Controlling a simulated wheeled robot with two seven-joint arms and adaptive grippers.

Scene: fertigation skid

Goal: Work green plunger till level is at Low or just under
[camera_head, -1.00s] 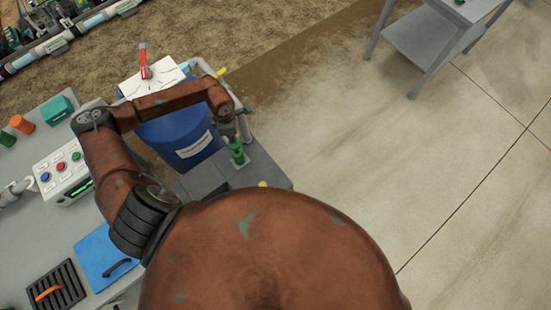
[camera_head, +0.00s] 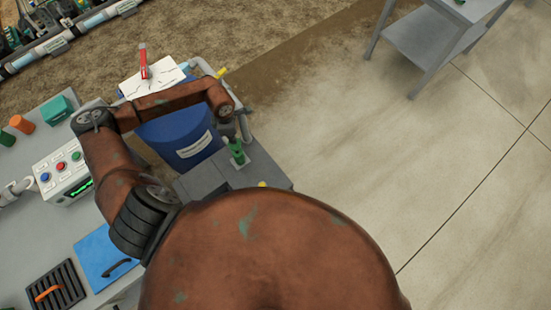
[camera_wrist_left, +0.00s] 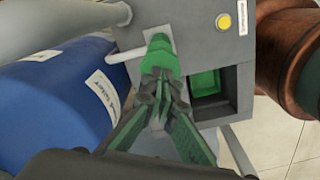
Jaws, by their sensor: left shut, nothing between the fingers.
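The green plunger (camera_head: 236,150) stands on the grey box beside the blue tank. In the left wrist view its green body (camera_wrist_left: 159,55) shows just beyond my fingertips. My left gripper (camera_head: 231,131) is at the plunger's upper end in the head view. In the left wrist view its green-padded fingers (camera_wrist_left: 160,91) meet at the tips, shut with nothing between them. I cannot tell whether the tips touch the plunger. No level scale or Low mark is readable. My right gripper is not in view.
The blue tank (camera_head: 186,137) stands close beside the box (camera_wrist_left: 180,20). The box has a yellow button (camera_wrist_left: 224,22) and a recess with a green inside (camera_wrist_left: 205,83). A control box with coloured buttons (camera_head: 62,171) sits on the bench. Open floor lies right.

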